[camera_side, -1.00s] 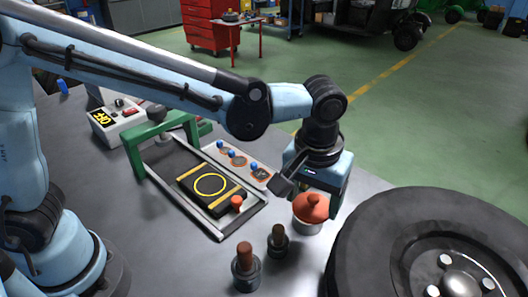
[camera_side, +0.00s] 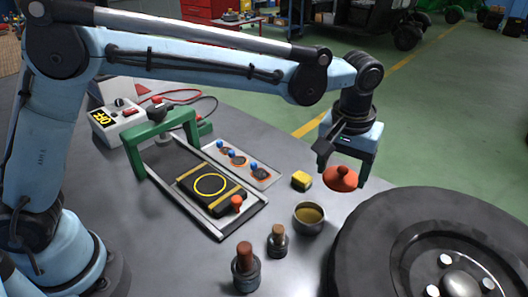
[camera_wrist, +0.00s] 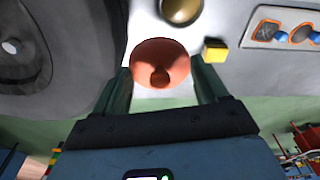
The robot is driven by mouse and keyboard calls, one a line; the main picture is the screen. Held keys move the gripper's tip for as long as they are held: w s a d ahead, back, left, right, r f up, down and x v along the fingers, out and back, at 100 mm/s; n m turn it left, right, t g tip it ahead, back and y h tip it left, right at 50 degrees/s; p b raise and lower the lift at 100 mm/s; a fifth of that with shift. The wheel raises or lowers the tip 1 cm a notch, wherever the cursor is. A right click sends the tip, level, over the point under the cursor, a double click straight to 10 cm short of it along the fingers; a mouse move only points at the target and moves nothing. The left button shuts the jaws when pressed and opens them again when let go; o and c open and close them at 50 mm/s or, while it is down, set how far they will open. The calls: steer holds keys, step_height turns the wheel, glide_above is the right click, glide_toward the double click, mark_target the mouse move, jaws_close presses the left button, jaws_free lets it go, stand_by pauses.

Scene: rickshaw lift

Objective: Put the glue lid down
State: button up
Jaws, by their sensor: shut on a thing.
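The glue lid (camera_side: 341,179) is an orange-red domed disc with a knob. My gripper (camera_side: 347,170) is shut on it and holds it in the air, to the right of the yellow block and beyond the glue pot. In the wrist view the lid (camera_wrist: 160,63) sits between the two fingers of my gripper (camera_wrist: 160,85). The glue pot (camera_side: 309,217) is a small metal cup, open at the top, with yellowish-brown contents. It also shows in the wrist view (camera_wrist: 181,10), just above the lid.
A yellow block (camera_side: 301,181) sits behind the pot. A big black tyre (camera_side: 350,240) lies at the right. Two brown-handled tools (camera_side: 278,240) (camera_side: 245,268) stand left of the pot. A green-framed press (camera_side: 160,130) and a panel with blue knobs (camera_side: 240,163) stand further left.

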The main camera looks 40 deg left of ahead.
steer(key=w+a+f, duration=0.2)
steer(key=w, duration=0.2)
glide_above(332, 204)
steer(key=f, duration=0.4)
steer(key=shift+s+f, duration=0.2)
steer(key=shift+f, duration=2.55)
steer(key=shift+f, duration=0.1)
steer(key=o, duration=1)
